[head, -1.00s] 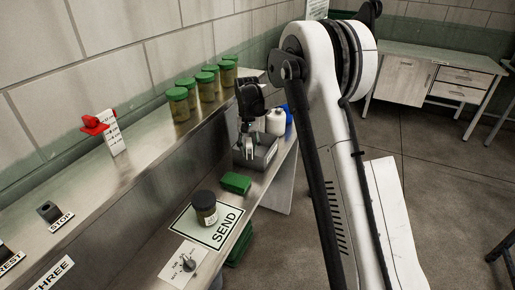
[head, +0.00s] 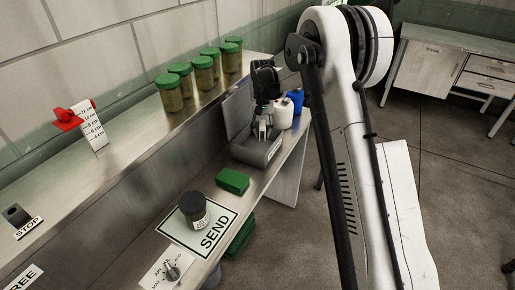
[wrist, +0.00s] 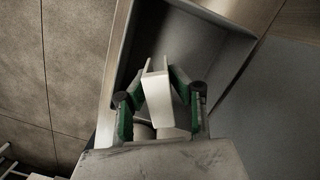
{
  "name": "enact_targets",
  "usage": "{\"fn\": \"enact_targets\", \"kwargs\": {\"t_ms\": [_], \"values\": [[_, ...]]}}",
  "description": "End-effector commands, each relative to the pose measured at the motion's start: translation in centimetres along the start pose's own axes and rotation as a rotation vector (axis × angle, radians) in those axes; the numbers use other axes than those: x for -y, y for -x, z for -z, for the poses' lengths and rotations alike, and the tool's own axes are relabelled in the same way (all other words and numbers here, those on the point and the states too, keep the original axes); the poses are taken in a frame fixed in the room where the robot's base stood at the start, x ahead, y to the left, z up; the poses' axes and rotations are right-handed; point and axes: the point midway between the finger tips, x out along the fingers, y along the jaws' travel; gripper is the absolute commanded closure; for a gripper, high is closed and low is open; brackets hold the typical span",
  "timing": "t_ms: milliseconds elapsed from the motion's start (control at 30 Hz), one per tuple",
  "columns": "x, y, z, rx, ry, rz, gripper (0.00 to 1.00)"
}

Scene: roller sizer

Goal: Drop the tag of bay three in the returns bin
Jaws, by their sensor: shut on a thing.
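My gripper (head: 264,128) hangs over the grey bin (head: 258,156), pointing down. In the wrist view my gripper's green-padded fingers (wrist: 158,98) are shut on a white folded tag (wrist: 157,92). The tag's far end sticks out beyond the fingertips, over the open dark inside of the bin (wrist: 190,50). The tag shows only as a small pale patch in the head view. No number can be read on it, and the depth between it and the bin floor is hard to tell.
A green box (head: 232,181) and a dark-lidded jar (head: 193,208) on the SEND mat (head: 215,232) stand in front of the bin. A white bottle (head: 283,114) and a blue one (head: 296,99) stand behind. Several green-lidded jars (head: 204,75) line the upper shelf.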

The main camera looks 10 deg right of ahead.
Motion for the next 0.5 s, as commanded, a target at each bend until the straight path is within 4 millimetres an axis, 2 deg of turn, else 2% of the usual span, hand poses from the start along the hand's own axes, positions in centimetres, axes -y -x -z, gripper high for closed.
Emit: {"fn": "enact_targets", "kwargs": {"t_ms": [33, 200, 500], "values": [[0.0, -0.8, 0.1, 0.0, 0.0, 0.0, 0.99], [0.0, -2.0, 0.2, 0.0, 0.0, 0.0, 0.99], [0.0, -2.2, 0.2, 0.0, 0.0, 0.0, 0.99]]}}
